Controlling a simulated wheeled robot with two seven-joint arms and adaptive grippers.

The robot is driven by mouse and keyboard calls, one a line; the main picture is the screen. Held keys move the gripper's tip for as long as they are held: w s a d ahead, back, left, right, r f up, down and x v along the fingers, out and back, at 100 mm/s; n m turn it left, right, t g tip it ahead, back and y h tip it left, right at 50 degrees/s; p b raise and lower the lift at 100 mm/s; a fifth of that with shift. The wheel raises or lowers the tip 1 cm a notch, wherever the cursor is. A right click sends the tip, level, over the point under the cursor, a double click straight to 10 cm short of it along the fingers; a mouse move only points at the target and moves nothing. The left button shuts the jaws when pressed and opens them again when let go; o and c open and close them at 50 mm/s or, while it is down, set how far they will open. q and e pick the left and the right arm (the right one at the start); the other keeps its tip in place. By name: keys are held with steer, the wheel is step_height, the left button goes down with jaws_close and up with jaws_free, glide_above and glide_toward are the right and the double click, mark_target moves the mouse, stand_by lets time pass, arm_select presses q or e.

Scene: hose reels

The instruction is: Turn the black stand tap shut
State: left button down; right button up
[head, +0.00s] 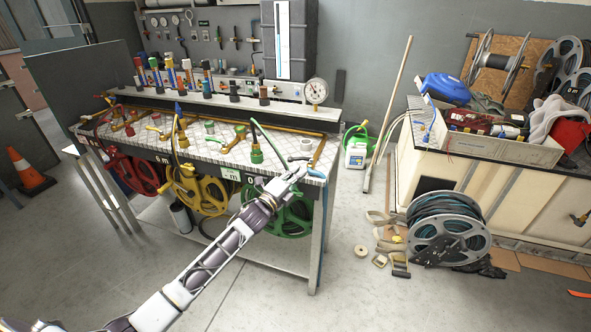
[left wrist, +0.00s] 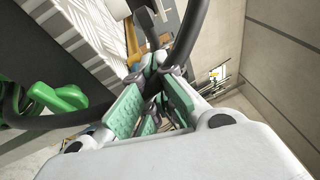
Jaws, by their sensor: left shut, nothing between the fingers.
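I cannot pick out the black stand tap for certain. The bench (head: 205,152) carries a row of brass taps and hose fittings, and several dark upright posts stand on its back rail. My left gripper (head: 300,170) is at the bench's front right corner, above the green hose reel (head: 287,222). In the left wrist view its green-padded fingers (left wrist: 153,108) are shut with nothing held. A black hose (left wrist: 190,35) curves close by the fingertips there. The fingers and hose hide what lies directly beyond. My right gripper is not in view.
A red reel (head: 130,172) and a yellow reel (head: 197,190) hang under the bench's front. A pressure gauge (head: 316,91) stands at its back right. A grey reel (head: 447,230) sits on the floor at right. The floor in front is largely clear.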

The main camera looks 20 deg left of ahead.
arm_select(q)
steer(key=shift+w+a+r, duration=0.15)
steer(key=shift+w+a, duration=0.1)
steer(key=shift+w, duration=0.2)
steer(key=shift+w+a+r, duration=0.1)
steer(key=shift+w+a, duration=0.1)
steer(key=shift+w, duration=0.25)
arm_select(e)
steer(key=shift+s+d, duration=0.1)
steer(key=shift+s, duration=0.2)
arm_select(q)
steer(key=shift+w+a, duration=0.1)
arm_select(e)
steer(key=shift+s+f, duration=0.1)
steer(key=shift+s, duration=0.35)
arm_select(q)
steer(key=shift+a+h, duration=0.15)
steer(key=shift+h, duration=0.15)
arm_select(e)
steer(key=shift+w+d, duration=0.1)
arm_select(q)
steer(key=shift+w+m, duration=0.1)
steer(key=shift+m, duration=0.2)
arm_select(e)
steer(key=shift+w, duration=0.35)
arm_select(q)
steer(key=shift+a, duration=0.1)
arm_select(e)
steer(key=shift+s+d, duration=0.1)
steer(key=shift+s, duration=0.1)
